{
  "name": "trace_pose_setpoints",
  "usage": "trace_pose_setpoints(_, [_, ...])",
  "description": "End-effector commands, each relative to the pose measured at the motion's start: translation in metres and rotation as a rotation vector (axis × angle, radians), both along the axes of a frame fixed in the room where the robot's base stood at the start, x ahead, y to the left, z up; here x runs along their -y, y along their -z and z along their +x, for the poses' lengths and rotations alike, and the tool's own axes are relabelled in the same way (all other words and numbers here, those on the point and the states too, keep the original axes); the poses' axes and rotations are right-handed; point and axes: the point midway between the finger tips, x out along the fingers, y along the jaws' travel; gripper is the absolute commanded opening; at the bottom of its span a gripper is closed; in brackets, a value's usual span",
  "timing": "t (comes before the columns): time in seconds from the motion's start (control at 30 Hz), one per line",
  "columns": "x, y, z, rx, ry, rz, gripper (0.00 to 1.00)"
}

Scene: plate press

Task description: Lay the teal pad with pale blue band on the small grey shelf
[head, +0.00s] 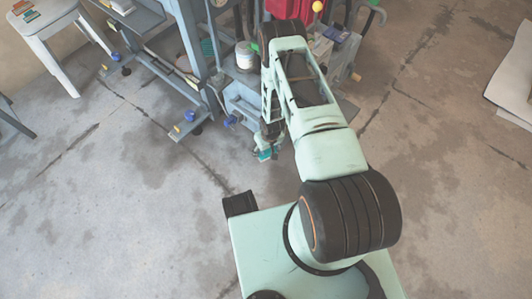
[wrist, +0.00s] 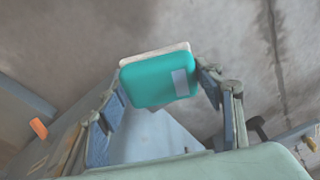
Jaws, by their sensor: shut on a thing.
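The teal pad (wrist: 158,80) with a pale blue band (wrist: 180,82) is held between the two fingers of my gripper (wrist: 158,84), and a cream edge shows behind it. In the head view, my gripper (head: 267,150) is low over the floor, in front of the blue-grey frame, with a bit of teal showing at its tip. A flat grey-blue surface (wrist: 160,135) shows between the fingers in the wrist view; I cannot tell whether it is the small grey shelf. My arm hides part of the frame in the head view.
The blue-grey frame (head: 197,62) has feet with blue and yellow parts reaching left. A white can (head: 246,56) and red thing (head: 290,9) are at the machine. A pale stool (head: 47,22) with coloured pads stands at upper left.

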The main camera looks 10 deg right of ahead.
Motion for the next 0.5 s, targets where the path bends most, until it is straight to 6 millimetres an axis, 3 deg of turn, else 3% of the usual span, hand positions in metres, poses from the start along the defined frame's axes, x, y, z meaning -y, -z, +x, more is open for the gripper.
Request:
trace_pose_setpoints(0.03, [-0.002,0.014,-0.001,-0.001,-0.001,0.002,0.33])
trace_pose_setpoints(0.1, [-0.002,0.02,-0.001,0.0,-0.001,0.001,0.33])
trace_pose_setpoints(0.5, [-0.002,0.024,0.0,0.0,-0.001,0.001,0.33])
